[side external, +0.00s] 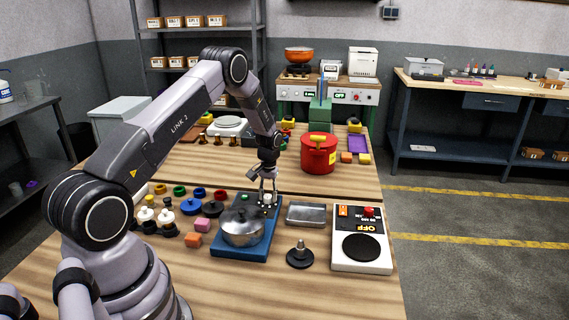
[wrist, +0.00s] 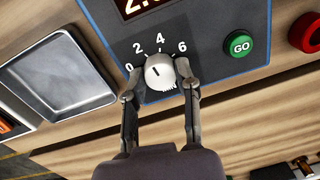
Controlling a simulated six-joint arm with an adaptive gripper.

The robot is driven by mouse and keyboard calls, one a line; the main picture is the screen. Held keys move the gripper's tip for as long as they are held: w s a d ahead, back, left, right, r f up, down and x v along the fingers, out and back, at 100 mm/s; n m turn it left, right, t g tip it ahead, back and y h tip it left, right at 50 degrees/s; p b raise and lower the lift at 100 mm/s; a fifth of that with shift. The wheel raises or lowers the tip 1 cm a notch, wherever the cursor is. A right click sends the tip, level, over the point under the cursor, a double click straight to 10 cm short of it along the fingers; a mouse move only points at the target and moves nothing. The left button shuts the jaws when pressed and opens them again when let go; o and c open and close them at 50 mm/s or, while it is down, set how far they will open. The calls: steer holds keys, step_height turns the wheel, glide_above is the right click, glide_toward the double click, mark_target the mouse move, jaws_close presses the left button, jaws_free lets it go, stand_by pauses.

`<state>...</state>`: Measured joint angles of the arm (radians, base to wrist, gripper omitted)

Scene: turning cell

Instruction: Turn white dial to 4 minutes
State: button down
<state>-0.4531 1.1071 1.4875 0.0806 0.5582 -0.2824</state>
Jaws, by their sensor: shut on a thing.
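The white dial (wrist: 160,74) is on the front of a blue appliance (wrist: 215,75), with 0, 2, 4 and 6 printed in an arc around it. A short dark mark on its face points up toward the numbers, around the 2 to 4 part; the exact reading is hard to tell. My gripper (wrist: 158,80) is shut on the dial, one finger on each side. In the side view my gripper (side external: 268,196) reaches down to the blue appliance (side external: 262,240). A red display (wrist: 140,5) is cut off and seems to start with 2.
A green GO button (wrist: 239,43) is right of the dial. A lidded pot (side external: 243,227) sits on the appliance. A metal tray (side external: 306,214) and a white hot plate (side external: 362,240) stand to the right. Several small parts crowd the left.

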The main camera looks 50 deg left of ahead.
mark_target(269, 197)
steer(key=m, duration=0.5)
steer(key=shift+m, duration=0.3)
stand_by(0.4)
steer(key=c, duration=0.8)
jaws_free()
step_height(269, 197, up, 12)
steer(key=shift+d, duration=0.25)
